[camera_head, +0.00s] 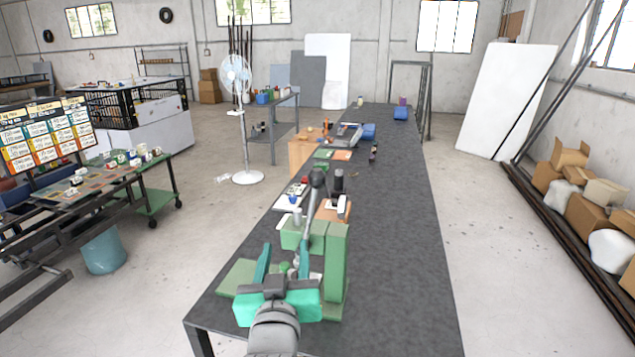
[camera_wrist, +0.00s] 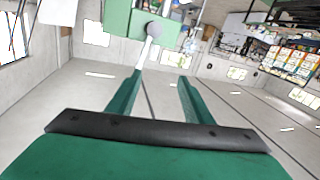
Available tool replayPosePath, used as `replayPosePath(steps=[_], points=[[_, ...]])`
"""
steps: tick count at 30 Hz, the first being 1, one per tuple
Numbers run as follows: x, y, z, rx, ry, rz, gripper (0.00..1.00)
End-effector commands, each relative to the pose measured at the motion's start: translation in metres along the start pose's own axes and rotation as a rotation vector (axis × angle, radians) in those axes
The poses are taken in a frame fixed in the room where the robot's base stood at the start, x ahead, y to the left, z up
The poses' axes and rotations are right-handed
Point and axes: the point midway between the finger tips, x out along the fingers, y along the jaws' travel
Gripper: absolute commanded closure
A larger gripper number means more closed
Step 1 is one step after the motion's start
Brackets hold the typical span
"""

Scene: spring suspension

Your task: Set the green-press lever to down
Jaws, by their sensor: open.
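The green press (camera_head: 337,262) stands at the near end of the long dark table, with a green base plate and upright blocks. Its lever (camera_head: 310,210) is a grey rod pointing up, slightly tilted, with a dark round knob at the top. My gripper (camera_head: 284,252) is open in front of the press, with teal fingers pointing toward it. In the wrist view, the lever (camera_wrist: 147,48) shows with its knob beyond my fingertips (camera_wrist: 160,75), and its rod runs toward the left finger. I cannot tell whether they touch. My gripper partly hides the press's lower middle.
The dark table (camera_head: 400,250) stretches away, and its right side is clear. Behind the press are a dark cylindrical device (camera_head: 338,183), small parts and a blue bin (camera_head: 401,113). A white fan (camera_head: 236,80) stands on the floor to the left.

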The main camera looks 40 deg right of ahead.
Motion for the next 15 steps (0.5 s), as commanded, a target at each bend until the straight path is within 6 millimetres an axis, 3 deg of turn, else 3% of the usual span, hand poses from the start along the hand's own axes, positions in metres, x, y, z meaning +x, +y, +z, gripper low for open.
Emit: replayPosePath(steps=[1, 6, 10, 15], points=[[0.001, 0.012, -0.022, 0.013, 0.013, 0.022, 0.54], [-0.004, 0.04, -0.07, 0.049, 0.017, 0.071, 0.54], [-0.009, 0.054, -0.094, 0.07, 0.02, 0.096, 0.54], [-0.012, 0.063, -0.107, 0.082, 0.018, 0.109, 0.54]])
